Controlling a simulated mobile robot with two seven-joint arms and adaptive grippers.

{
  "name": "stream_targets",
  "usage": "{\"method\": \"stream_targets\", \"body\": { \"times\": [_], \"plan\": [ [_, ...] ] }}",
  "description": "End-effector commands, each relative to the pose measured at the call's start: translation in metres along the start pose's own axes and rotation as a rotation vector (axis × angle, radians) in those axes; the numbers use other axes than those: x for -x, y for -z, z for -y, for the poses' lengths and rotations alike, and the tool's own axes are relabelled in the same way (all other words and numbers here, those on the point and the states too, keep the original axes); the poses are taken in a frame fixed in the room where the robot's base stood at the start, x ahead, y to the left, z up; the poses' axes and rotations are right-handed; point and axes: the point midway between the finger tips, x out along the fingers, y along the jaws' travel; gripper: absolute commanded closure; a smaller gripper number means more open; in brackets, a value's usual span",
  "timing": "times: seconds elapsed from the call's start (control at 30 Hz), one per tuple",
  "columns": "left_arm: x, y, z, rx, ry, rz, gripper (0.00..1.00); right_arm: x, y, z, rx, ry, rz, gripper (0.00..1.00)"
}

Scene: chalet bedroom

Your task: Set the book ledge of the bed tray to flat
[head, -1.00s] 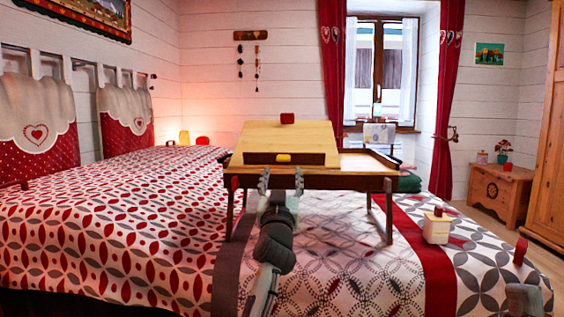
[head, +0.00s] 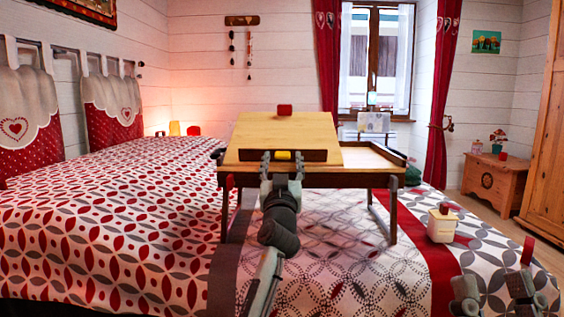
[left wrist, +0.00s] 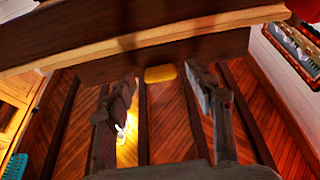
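The bed tray (head: 345,180) stands on its legs on the bed. Its light wood book ledge (head: 280,130) is tilted, with the far edge raised and a red block (head: 284,109) at its top. A dark lip (head: 245,155) runs along its near edge, with a yellow tab (head: 284,155) in the middle. My left gripper (head: 282,158) is open, its fingers on either side of the tab. In the left wrist view, the tab (left wrist: 160,73) shows between the spread fingers; I cannot tell whether they touch the lip. My right gripper (head: 494,285) is open and empty at lower right.
A cream box with a red knob (head: 442,225) stands on the bed right of the tray. A red object (head: 528,250) is just above my right gripper. The patterned bedspread (head: 110,225) left of the tray is clear.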

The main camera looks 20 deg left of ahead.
Motion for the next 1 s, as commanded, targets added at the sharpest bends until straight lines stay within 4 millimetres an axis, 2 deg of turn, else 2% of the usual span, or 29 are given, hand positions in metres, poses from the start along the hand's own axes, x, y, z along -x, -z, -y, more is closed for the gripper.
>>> {"method": "stream_targets", "body": {
  "times": [0.03,0.37,0.63,0.87,1.0],
  "plan": [
    [0.000,0.000,0.000,0.000,0.000,0.000,0.53,0.000,0.000,0.000,0.000,0.000,0.000,0.60],
    [0.000,0.000,0.000,0.000,0.000,0.000,0.94,0.000,0.000,0.000,0.001,0.000,0.000,0.60],
    [-0.001,0.001,0.000,0.000,0.000,0.006,0.95,-0.003,-0.002,0.000,0.000,0.000,0.020,0.60],
    [-0.002,0.004,0.000,0.000,0.000,0.030,0.95,-0.002,-0.026,0.005,-0.013,0.002,0.196,0.60],
    [-0.004,0.007,0.000,0.001,0.000,0.052,0.95,0.003,-0.047,0.008,-0.022,0.006,0.353,0.60]
  ]
}}
